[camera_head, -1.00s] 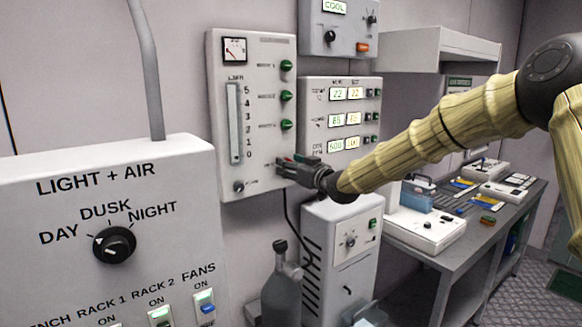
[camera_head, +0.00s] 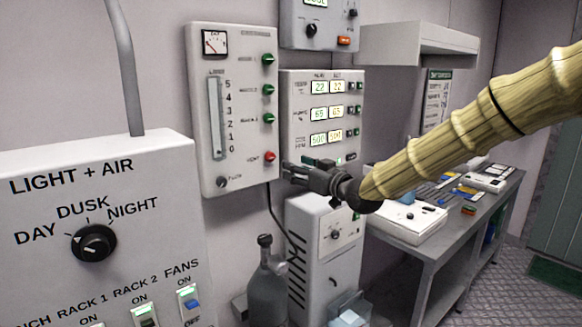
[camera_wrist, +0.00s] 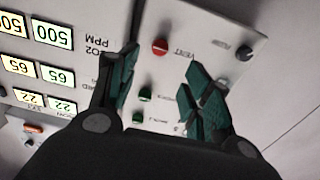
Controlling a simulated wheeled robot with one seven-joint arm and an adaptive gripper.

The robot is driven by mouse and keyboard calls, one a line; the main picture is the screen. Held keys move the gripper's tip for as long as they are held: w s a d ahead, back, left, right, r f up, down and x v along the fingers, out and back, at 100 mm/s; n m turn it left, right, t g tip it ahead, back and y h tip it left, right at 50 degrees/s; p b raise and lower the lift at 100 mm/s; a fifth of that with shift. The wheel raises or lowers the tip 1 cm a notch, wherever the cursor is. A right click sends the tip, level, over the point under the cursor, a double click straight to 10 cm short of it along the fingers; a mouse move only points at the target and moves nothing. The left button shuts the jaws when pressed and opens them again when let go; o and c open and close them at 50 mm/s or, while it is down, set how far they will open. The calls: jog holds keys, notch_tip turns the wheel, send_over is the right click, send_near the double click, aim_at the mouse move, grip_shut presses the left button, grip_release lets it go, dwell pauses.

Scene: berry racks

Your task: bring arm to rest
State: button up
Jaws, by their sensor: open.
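My gripper (camera_head: 297,168) is open and empty, just right of the gas panel (camera_head: 203,180). The panel carries a gauge, a level tube, several green knobs and a red knob (camera_head: 270,156) at its lower right. The fingertips look apart from the red knob. In the wrist view my gripper (camera_wrist: 160,72) has its two green-padded fingers spread. The red knob (camera_wrist: 160,46), labelled VENT, shows beyond and between them, with nothing held. My bamboo-like arm reaches in from the right side of the head view.
A display panel (camera_head: 288,112) with lit numbers is behind my gripper. Below stand a white cabinet unit (camera_head: 345,270) and a grey bottle (camera_head: 266,290). A bench (camera_head: 440,245) with trays runs to the right under a wall hood (camera_head: 400,45). The light control box (camera_head: 150,190) fills the left.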

jog(key=shift+s+d, duration=0.1)
jog(key=shift+s, duration=0.1)
jog(key=s+d+f+m+g+h, duration=0.1)
jog(key=s+f+m+g+h, duration=0.15)
jog(key=f, duration=1.05)
jog(key=s+f+m+g+h, duration=0.1)
jog(key=s+f, duration=0.3)
jog(key=f, duration=0.9)
jog(key=s+d+f+m+g+h, duration=0.1)
jog(key=s+d+f+g, duration=0.1)
jog(key=s+f, duration=0.6)
jog(key=s+d+f+m+g+h, duration=0.15)
jog(key=s+f, duration=0.35)
jog(key=f, duration=0.6)
jog(key=s+d+f+g+h+p, duration=0.1)
jog(key=s+d+f+g, duration=0.15)
jog(key=s+f, duration=0.6)
jog(key=s+d+f+g+h, duration=0.1)
jog(key=s+d+f, duration=0.3)
jog(key=s, duration=0.7)
jog(key=s+d+f+m+g+h, duration=0.1)
jog(key=s+d+f+g, duration=0.1)
jog(key=s, duration=0.7)
jog(key=s+d+f+g+h, duration=0.1)
jog(key=s+d+f+g, duration=0.1)
jog(key=s, duration=0.7)
jog(key=shift+s+d+f+m+h, duration=0.2)
jog(key=shift+d+f+m+h, duration=0.1)
jog(key=shift+f+m, duration=0.1)
